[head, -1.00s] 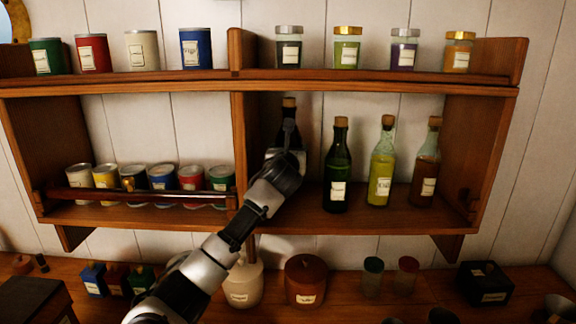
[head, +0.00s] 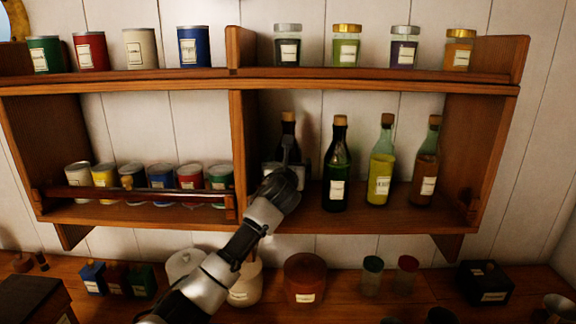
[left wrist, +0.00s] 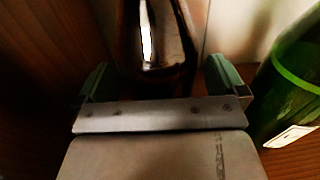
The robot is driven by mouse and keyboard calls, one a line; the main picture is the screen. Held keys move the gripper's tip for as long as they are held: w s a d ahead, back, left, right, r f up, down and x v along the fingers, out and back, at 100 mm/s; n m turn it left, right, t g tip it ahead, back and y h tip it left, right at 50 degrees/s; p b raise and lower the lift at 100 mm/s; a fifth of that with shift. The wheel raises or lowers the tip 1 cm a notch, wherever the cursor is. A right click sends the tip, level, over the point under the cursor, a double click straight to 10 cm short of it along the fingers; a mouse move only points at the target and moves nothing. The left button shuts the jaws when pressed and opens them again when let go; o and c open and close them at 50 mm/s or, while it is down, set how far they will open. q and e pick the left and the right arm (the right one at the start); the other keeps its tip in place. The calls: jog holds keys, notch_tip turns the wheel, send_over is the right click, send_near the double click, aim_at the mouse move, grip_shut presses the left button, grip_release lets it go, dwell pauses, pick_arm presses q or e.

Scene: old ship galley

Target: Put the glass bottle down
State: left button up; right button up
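The glass bottle (head: 288,130) is dark, with a cork, and stands upright in the left part of the right-hand shelf compartment. Its cork is level with those of the neighbouring bottles. My left gripper (head: 287,168) is in front of its lower part and hides its base, so I cannot see the contact with the shelf. In the left wrist view the bottle (left wrist: 155,45) shows as dark brown glass between the two green-grey fingers of the left gripper (left wrist: 160,82). The fingers are apart, with a narrow gap on each side. My right gripper is out of view.
A dark green bottle (head: 338,170) stands close to the right of the gripper, then a yellow bottle (head: 381,170) and a brown bottle (head: 427,170). The wooden divider (head: 239,150) is close on the left. Jars and tins line the upper shelf board (head: 370,78).

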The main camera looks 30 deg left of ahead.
pick_arm(q)
jog(key=shift+f, duration=0.15)
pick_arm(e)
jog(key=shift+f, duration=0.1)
pick_arm(q)
jog(key=b+v, duration=0.5)
jog(key=v, duration=0.6)
jog(key=shift+s, duration=0.35)
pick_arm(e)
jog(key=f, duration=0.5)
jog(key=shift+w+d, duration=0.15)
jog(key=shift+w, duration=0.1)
pick_arm(q)
jog(key=shift+d, duration=0.15)
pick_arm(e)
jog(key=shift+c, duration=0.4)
